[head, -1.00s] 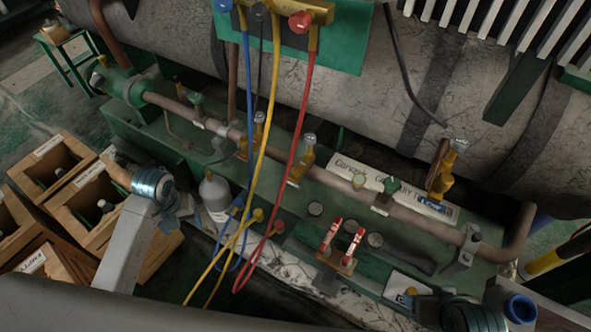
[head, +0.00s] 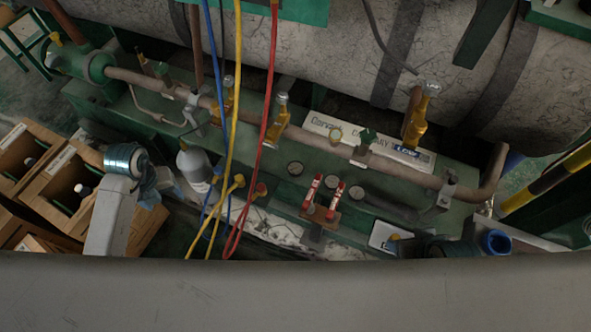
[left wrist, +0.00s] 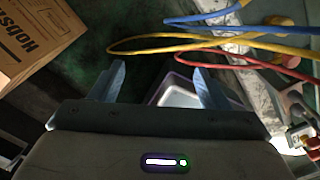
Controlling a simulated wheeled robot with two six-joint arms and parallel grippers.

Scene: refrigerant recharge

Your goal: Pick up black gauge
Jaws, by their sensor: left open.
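A pale tray-like thing with a dark rim (left wrist: 178,95) shows beyond the fingers. My right gripper's jaws are not seen.
Blue, yellow and red hoses (head: 270,100) hang in front of the ledge. A grey bottle (head: 194,166) stands near my left gripper.

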